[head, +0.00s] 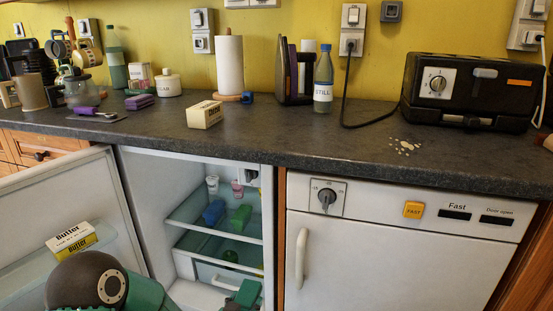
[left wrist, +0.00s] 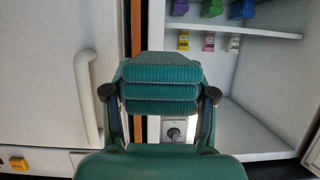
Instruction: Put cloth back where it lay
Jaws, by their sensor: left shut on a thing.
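My left gripper (head: 238,298) is low at the front of the open fridge in the head view, partly cut off by the bottom edge. The cloth (head: 248,289) seems to show as a small teal patch in the head view, hard to part from my teal gripper. It is held in front of the fridge's edge, apart from the shelves as far as I can tell. My right gripper is not in view.
The open fridge has glass shelves (head: 200,238) with a blue thing (head: 214,212) and a green thing (head: 240,218). Its door (head: 40,205) stands open at left, with butter (head: 72,237) on it. The dark counter (head: 290,135) has clear stretches around a small box (head: 205,114).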

